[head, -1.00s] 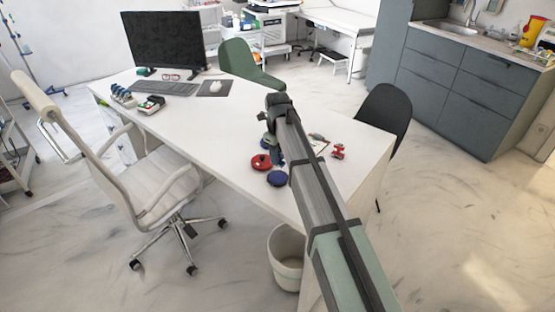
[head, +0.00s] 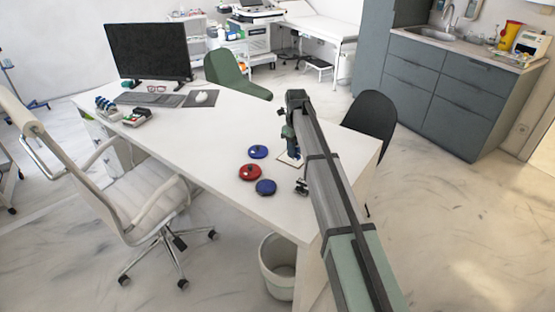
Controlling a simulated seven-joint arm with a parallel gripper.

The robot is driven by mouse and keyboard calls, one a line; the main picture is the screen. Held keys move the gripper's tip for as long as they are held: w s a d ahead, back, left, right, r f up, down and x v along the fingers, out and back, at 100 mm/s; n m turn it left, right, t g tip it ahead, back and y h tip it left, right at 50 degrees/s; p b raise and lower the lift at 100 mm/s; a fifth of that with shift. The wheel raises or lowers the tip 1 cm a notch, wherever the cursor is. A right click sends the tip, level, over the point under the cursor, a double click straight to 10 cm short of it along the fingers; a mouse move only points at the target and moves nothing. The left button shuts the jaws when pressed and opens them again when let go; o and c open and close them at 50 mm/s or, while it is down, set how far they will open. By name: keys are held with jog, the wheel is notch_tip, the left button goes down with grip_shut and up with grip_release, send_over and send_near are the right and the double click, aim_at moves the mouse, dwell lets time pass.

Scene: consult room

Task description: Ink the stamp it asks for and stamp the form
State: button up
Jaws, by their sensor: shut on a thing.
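My gripper (head: 294,148) points down over the right part of the white desk. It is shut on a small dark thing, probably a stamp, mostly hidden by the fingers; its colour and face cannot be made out. Part of a pale sheet with a brown edge, probably the form (head: 284,160), shows under and beside the gripper; my arm covers the rest. I cannot tell whether the held thing touches it. Left of the gripper lie three round ink pads: a blue one (head: 258,152), a red one (head: 250,172) and another blue one (head: 266,187).
A small dark object (head: 301,187) stands beside my arm, partly covered. The monitor (head: 148,50), keyboard (head: 150,99) and a tray of small items (head: 137,117) are at the desk's far left. The desk's middle (head: 205,130) is clear. A white chair (head: 145,190) stands at its front.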

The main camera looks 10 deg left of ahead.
jog(key=w+a+n, duration=0.1)
jog(key=w, duration=0.7)
jog(key=shift+w+a+n, duration=0.25)
jog(key=shift+w+n, duration=0.05)
jog(key=shift+w, duration=0.1)
jog(key=shift+f, duration=0.1)
jog(key=shift+f, duration=2.85)
jog(key=shift+f, duration=0.55)
notch_tip(320, 180, up, 7)
